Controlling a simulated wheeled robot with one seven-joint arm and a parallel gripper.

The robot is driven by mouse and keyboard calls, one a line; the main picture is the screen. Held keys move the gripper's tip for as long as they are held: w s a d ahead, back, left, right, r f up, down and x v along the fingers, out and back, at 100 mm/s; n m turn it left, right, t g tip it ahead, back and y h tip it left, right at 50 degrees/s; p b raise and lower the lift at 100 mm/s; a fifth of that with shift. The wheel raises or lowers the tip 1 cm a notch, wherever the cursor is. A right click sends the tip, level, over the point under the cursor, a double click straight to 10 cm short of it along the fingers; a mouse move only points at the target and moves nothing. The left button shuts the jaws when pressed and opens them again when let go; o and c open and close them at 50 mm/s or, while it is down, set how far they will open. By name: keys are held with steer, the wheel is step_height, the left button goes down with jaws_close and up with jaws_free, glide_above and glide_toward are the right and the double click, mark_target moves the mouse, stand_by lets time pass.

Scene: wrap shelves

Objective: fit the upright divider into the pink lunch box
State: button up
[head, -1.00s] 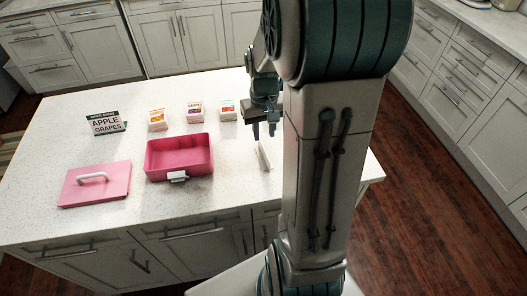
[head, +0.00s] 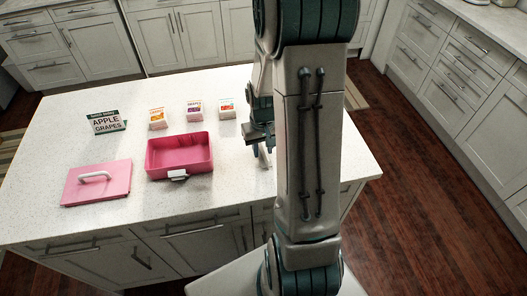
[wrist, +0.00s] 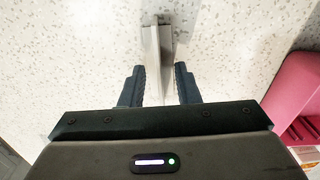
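The pink lunch box (head: 180,154) stands open and empty-looking on the white counter, its white latch facing the front edge. The pale upright divider (head: 265,157) stands on the counter to the right of the box, partly hidden by my arm. In the wrist view the divider (wrist: 157,48) is seen from above, running up the picture between my fingers. My gripper (head: 259,145) is over the divider; in the wrist view its two dark fingers (wrist: 160,82) are apart, one on each side of it. I cannot tell whether they touch it.
A pink lid (head: 96,184) with a white handle lies left of the box. A sign (head: 105,122) reading "apple grapes" stands behind it. Small cartons, orange (head: 157,119), purple (head: 194,112) and red (head: 227,109), stand behind the box. The counter between box and divider is clear.

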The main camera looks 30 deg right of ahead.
jaws_close()
